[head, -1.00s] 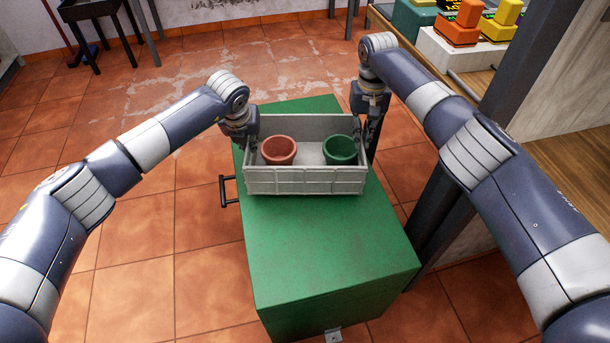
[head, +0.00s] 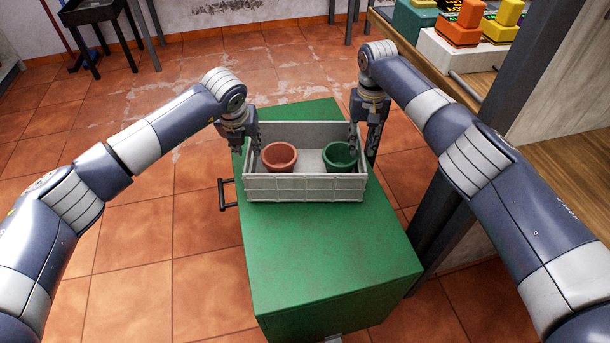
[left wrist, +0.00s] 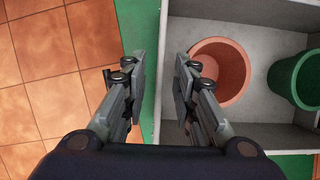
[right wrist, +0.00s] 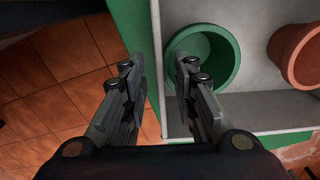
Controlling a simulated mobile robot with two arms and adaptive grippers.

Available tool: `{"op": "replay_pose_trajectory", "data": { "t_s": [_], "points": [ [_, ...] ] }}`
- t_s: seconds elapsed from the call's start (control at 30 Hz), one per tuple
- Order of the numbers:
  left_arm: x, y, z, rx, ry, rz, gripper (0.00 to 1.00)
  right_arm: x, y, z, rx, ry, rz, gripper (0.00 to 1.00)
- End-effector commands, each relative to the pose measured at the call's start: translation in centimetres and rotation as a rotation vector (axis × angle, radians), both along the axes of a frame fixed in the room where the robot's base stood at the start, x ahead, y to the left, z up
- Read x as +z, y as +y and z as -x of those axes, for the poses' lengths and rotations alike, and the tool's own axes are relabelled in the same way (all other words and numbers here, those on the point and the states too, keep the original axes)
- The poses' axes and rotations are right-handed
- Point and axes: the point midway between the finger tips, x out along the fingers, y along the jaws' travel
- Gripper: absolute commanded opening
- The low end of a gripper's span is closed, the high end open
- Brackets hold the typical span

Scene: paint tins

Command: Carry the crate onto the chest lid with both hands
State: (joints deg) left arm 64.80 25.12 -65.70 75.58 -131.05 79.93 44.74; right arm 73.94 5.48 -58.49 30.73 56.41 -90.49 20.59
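The grey crate (head: 305,188) sits level on the green chest lid (head: 320,245), toward its far half. A red pot (head: 280,157) stands inside at the left and a green pot (head: 341,156) at the right. My left gripper (head: 247,142) is open at the crate's left end wall, one finger on each side; the left wrist view shows gaps between the fingers and the wall (left wrist: 161,75). My right gripper (head: 364,141) is open the same way around the right end wall, which shows between its fingers in the right wrist view (right wrist: 158,60). Neither holds anything.
A dark handle (head: 226,194) sticks out at the chest's left side. A wooden bench (head: 475,80) with boxes and paint-coloured items stands at the right, with a dark post close to my right arm. The lid's near half is bare. Tiled floor is open at left.

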Motion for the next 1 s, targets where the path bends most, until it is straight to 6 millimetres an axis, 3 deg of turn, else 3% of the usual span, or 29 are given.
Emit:
{"op": "replay_pose_trajectory", "data": {
  "t_s": [0.1, 0.3, 0.57, 0.73, 1.0],
  "points": [
    [2.7, 0.0, 0.9, -0.001, -0.005, 0.002, 0.26, 0.0, 0.0, 0.0, 0.0, 0.0, 0.0, 0.27],
    [6.2, 0.0, 2.4, 0.0, -0.003, 0.001, 0.26, 0.0, 0.0, 0.0, 0.0, 0.0, 0.0, 0.27],
    [8.1, 0.0, 3.3, 0.001, 0.0, 0.0, 0.26, 0.3, 0.0, 0.0, 0.0, -0.001, -0.001, 0.27],
    [8.2, 0.0, 3.4, 0.002, 0.0, 0.001, 0.26, 2.6, 0.1, -0.1, 0.002, -0.004, -0.001, 0.27],
    [8.2, 0.0, 3.3, 0.001, 0.0, 0.0, 0.26, 8.4, 0.1, -0.1, 0.0, -0.004, -0.001, 0.27]
  ]
}}
